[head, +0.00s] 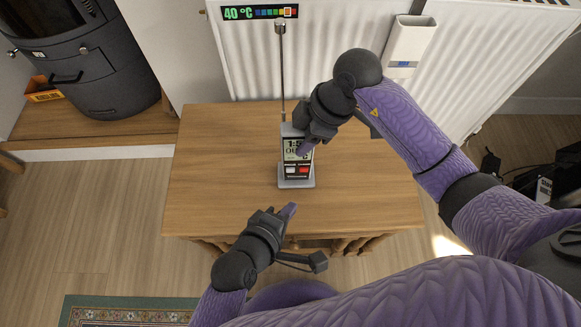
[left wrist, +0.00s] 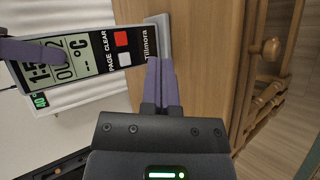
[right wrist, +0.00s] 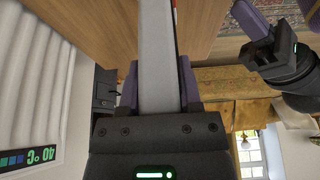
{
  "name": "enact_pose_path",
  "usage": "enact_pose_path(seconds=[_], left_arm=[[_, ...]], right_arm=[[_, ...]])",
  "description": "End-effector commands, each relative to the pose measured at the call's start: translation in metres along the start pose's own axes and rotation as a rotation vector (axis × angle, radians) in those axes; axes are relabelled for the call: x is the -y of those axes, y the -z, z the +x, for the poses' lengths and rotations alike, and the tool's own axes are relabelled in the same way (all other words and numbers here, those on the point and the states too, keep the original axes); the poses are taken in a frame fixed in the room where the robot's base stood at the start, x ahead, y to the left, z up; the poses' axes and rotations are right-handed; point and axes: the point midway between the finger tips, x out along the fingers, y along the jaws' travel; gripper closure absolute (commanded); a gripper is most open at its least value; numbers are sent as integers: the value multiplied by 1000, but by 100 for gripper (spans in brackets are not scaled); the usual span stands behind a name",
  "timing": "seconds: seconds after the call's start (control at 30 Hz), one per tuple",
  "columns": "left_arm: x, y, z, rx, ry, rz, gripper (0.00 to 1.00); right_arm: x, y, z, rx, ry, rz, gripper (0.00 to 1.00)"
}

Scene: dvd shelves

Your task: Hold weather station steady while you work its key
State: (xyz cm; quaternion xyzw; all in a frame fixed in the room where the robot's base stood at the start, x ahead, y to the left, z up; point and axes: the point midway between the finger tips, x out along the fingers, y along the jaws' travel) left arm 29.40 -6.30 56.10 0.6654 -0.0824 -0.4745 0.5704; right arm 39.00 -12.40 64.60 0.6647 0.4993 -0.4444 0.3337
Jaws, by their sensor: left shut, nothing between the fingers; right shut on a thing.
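The weather station (head: 288,174) stands upright on the wooden table, a slim dark-faced unit with a grey body, a lit display and a tall antenna. My right gripper (head: 304,143) is shut on its upper body; in the right wrist view its grey side (right wrist: 157,60) lies between the fingers. In the left wrist view, a red key (left wrist: 121,39) and a white key (left wrist: 124,59) sit below the display, by the words CLEAR and PAGE. My left gripper (head: 289,211) is shut and empty, in front of the station near the table's front edge, apart from the keys.
The wooden table (head: 225,160) is otherwise clear. A white radiator (head: 340,45) with a 40 °C strip (head: 260,12) stands behind it. A white box (head: 408,42) hangs on the radiator. A dark round stove (head: 100,70) is at left.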

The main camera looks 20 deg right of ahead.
Motion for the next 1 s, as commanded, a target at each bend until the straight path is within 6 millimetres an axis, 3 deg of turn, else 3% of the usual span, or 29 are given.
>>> enact_pose_path(seconds=[0.37, 0.7, 0.93, 0.97, 1.0], left_arm=[[0, 0, -1, 0, 0, 0, 100], [16, 2, -37, 0, 0, -1, 100], [17, 2, -39, 0, 0, 0, 100], [17, 2, -39, 0, 0, 0, 100], [16, 2, -39, 0, 0, 0, 100]], right_arm=[[0, 0, 0, -1, -1, 0, 100], [0, 0, 0, -1, -1, 0, 100], [0, 0, 0, -1, -1, 0, 100], [0, 0, 0, -1, -1, 0, 54], [0, 0, 0, -1, -1, 0, 46]])
